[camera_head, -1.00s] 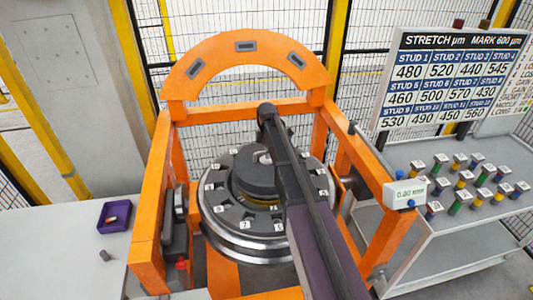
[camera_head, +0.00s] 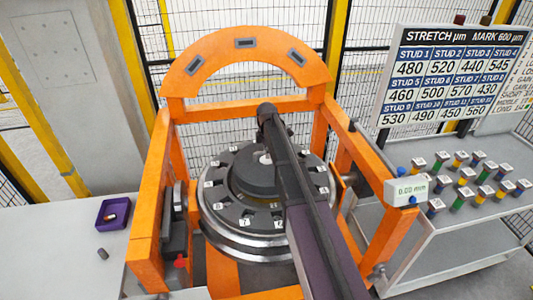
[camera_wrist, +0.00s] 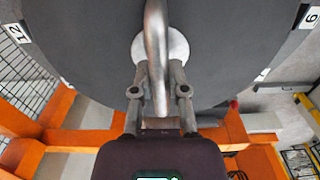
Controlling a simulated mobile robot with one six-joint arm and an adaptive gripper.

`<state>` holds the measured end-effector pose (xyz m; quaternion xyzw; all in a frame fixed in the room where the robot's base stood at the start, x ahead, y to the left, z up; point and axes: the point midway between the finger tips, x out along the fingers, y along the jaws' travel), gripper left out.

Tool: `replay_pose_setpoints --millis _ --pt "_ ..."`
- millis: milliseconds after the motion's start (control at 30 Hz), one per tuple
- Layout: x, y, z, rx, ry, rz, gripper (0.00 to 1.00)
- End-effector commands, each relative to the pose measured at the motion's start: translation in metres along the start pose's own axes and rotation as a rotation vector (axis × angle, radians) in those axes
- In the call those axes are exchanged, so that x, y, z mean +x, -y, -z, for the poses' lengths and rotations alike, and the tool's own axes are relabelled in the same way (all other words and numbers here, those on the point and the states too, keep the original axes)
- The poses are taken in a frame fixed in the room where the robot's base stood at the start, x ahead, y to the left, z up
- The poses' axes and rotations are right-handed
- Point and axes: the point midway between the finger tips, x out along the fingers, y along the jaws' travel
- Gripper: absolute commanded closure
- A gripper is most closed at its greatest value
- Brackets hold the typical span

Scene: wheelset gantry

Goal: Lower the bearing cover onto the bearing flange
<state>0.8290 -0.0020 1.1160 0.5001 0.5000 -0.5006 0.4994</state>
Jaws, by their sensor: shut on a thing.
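The bearing cover (camera_head: 250,182) is a dark grey disc over the middle of the bearing flange (camera_head: 232,212), a dark ring with numbered white tags. A thin gold ring shows around the cover's lower edge. Whether the cover touches the flange is hard to tell. In the wrist view the cover (camera_wrist: 85,35) fills the upper picture, with a pale round hub and a metal handle (camera_wrist: 157,45). My gripper (camera_wrist: 160,80) is shut on the handle. In the head view my dark arm hides the gripper and the cover's right side.
An orange gantry frame (camera_head: 148,205) with an arch surrounds the flange. A small display (camera_head: 407,190) sits on its right post. A trolley (camera_head: 430,235) with several coloured studs stands right, below a value board (camera_head: 455,75). A purple tray (camera_head: 113,212) lies on the left table.

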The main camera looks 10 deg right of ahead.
Motion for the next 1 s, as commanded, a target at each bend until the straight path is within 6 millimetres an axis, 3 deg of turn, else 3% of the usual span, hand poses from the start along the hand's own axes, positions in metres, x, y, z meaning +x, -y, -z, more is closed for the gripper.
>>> replay_pose_setpoints --millis 1000 --pt "0.018 0.0 0.001 -0.001 0.0 0.0 1.0"
